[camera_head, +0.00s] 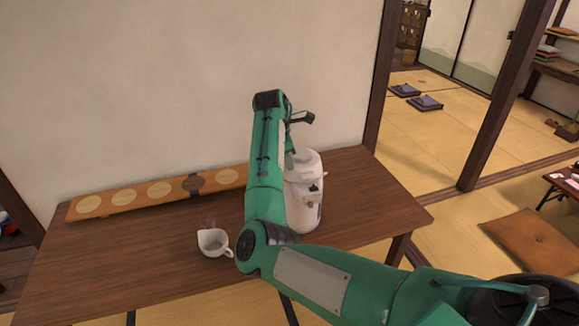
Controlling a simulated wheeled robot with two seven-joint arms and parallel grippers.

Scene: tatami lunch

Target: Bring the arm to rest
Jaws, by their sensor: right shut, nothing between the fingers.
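My right arm comes in from the lower right, bends above the table's front and reaches up in front of the wall. My right gripper (291,148) is mostly hidden behind my own forearm. It is shut and empty, and seems to point down near the top of a white hot-water pot (305,205). I cannot tell whether it touches the pot. My left gripper is not in view.
The pot and a white cup (212,240) with faint steam stand on a dark wooden table (130,262). A long board with round pads (118,198) lies along the wall. A wooden post (380,75) stands behind the table's right side. The table's left front is clear.

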